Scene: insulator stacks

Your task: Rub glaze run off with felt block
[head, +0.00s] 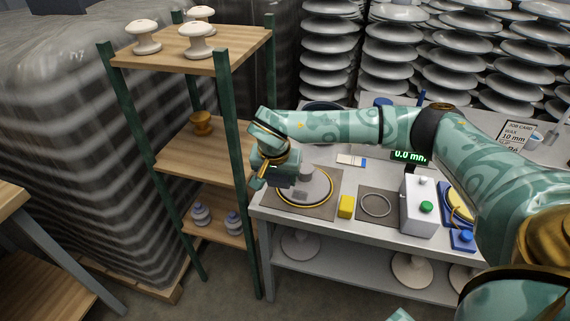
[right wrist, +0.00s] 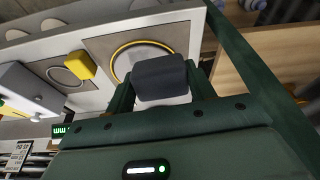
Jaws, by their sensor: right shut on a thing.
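My right gripper (head: 288,180) is over the left end of the grey workbench, beside a round grey turntable with a yellow ring (head: 329,197). In the right wrist view its fingers (right wrist: 160,92) are shut on a dark grey block (right wrist: 160,76), which looks like the felt block. A pale surface shows between the fingers below the block. The yellow ring (right wrist: 116,63) lies partly hidden behind the block. I cannot make out a glaze run. My left gripper is not in view.
A yellow block (head: 346,206), a thin ring on a mat (head: 376,205) and a white box with a green button (head: 418,204) stand to the right. A wooden shelf rack with green posts (head: 228,130) is close on the left. Insulator stacks (head: 400,50) fill the back.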

